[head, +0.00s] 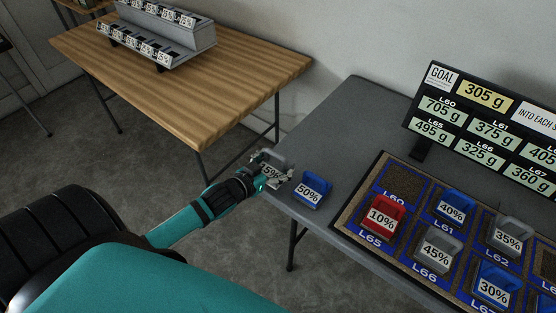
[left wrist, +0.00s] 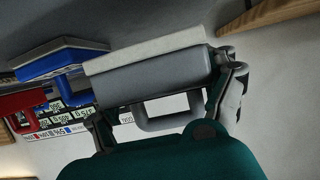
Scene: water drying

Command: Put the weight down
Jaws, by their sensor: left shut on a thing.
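My left gripper (head: 268,177) is shut on a grey weight (head: 272,158) at the left corner of the grey table (head: 345,110). Its percent label is partly hidden by the fingers. In the left wrist view the grey weight (left wrist: 150,78) shows as a block with a loop handle, the fingers (left wrist: 168,100) on either side of it. I cannot tell whether the weight touches the table top. A blue 50% weight (head: 312,190) stands just right of it, and also shows in the left wrist view (left wrist: 60,62). My right gripper is not in view.
A brown tray (head: 343,222) with labelled spots holds a red 10% weight (head: 381,218) and several blue and grey weights. A goal board (head: 480,112) stands behind it. A wooden table (head: 180,80) with a grey rack (head: 160,40) is at the back left. The grey table's back left is clear.

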